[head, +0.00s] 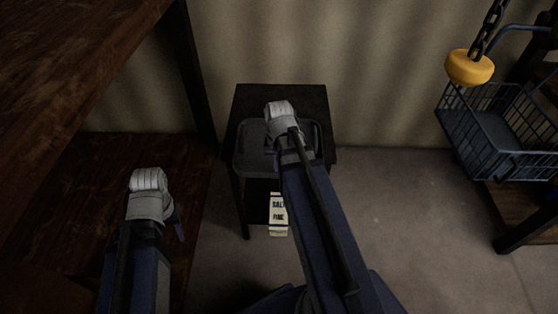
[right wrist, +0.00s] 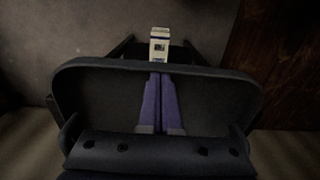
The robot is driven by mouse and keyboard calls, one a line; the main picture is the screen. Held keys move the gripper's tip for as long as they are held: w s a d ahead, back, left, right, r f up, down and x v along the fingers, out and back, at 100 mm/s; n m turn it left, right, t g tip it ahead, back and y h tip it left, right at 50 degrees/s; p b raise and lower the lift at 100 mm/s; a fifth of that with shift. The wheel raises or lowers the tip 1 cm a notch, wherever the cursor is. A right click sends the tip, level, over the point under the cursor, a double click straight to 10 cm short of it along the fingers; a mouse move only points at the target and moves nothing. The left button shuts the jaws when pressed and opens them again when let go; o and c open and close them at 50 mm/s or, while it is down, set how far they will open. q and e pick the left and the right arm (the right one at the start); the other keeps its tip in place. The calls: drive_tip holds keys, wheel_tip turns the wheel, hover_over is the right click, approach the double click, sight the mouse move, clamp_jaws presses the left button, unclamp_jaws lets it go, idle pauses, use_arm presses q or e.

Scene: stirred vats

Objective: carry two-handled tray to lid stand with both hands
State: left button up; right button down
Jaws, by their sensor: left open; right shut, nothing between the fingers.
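The dark grey two-handled tray (head: 247,160) lies on a small dark stand (head: 310,97); my right arm covers its middle in the head view. In the right wrist view the tray (right wrist: 105,95) spans the picture, with an upright dark piece at either side that may be its handles. My right gripper (right wrist: 158,78) is shut and empty, its purple fingers together over the tray; I cannot tell if they touch it. My left gripper (head: 174,218) is open, left of the stand and apart from the tray, its fingers mostly hidden. I cannot tell which thing is the lid stand.
A white salt box (head: 278,214) stands below the tray's level, and shows in the right wrist view (right wrist: 159,46). A brown shelf unit (head: 80,60) closes off the left. A wire basket (head: 490,130) and yellow chain weight (head: 469,68) are at right. Floor right of the stand is clear.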

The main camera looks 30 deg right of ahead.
drive_tip(key=shift+w+d+f, duration=0.15)
drive_tip(key=shift+w, duration=0.15)
use_arm(q)
drive_tip(key=shift+w+d, duration=0.1)
drive_tip(key=shift+w, duration=0.1)
use_arm(e)
drive_tip(key=shift+w+d, duration=0.25)
drive_tip(key=shift+w, duration=0.2)
use_arm(q)
drive_tip(key=shift+d, duration=0.45)
use_arm(e)
drive_tip(key=w+d, duration=0.1)
drive_tip(key=w, duration=0.2)
drive_tip(key=shift+d+r, duration=0.2)
drive_tip(key=shift+d, duration=0.2)
use_arm(q)
drive_tip(key=shift+o, duration=0.2)
wheel_tip(320, 180, up, 10)
drive_tip(key=p, duration=1)
use_arm(e)
drive_tip(key=c, duration=1.6)
unclamp_jaws()
drive_tip(key=r, duration=0.9)
drive_tip(key=shift+s+a+r, duration=0.1)
drive_tip(key=shift+s+r, duration=0.15)
drive_tip(key=shift+r, duration=0.1)
